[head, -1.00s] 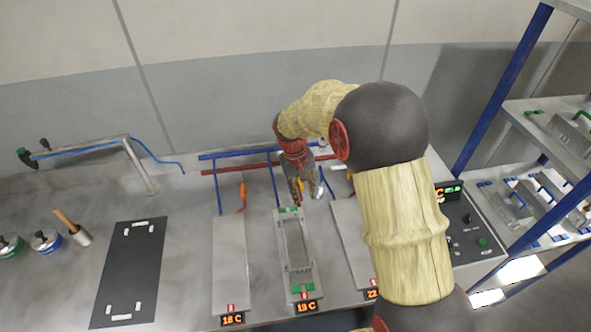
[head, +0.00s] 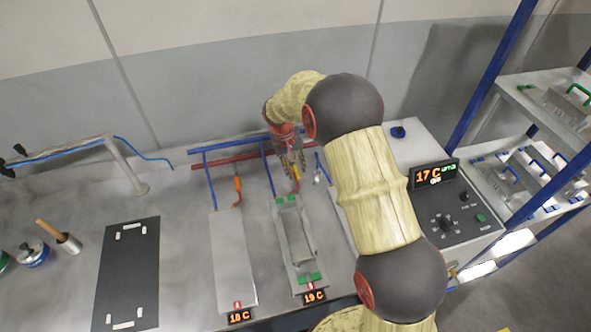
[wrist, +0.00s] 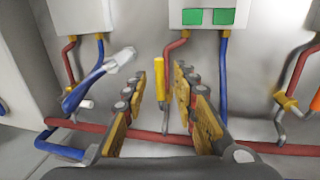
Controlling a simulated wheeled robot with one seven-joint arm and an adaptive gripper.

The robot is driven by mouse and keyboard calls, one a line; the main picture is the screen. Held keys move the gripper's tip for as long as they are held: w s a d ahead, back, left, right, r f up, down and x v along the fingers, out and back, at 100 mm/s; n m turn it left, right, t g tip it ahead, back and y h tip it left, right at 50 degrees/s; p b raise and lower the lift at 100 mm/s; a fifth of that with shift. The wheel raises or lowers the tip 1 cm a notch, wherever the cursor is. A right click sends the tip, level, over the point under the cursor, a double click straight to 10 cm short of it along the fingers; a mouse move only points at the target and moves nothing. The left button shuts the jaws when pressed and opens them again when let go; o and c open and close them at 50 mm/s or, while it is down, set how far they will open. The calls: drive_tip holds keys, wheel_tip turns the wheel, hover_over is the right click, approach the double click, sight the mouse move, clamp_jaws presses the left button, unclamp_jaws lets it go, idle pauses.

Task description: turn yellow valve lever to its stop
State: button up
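The yellow valve lever (wrist: 160,80) stands on a red pipe below a white unit with green pads in the wrist view. It lies between the two fingers of my gripper (wrist: 159,72), with a gap visible on each side. My gripper is open. In the head view my gripper (head: 293,172) is behind the middle plate (head: 283,240), above the pipes. The lever is hard to separate from the fingers there. The lever's stop cannot be made out.
An orange lever (head: 238,184) is on the left pipe. Red and blue pipes (head: 230,163) run along the back. A control box (head: 445,215) and a shelf (head: 545,110) stand to the right.

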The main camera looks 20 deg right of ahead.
drive_tip(key=shift+d+f, duration=0.1)
drive_tip(key=shift+f, duration=0.1)
drive_tip(key=shift+c, duration=0.5)
clamp_jaws()
idle(0.4)
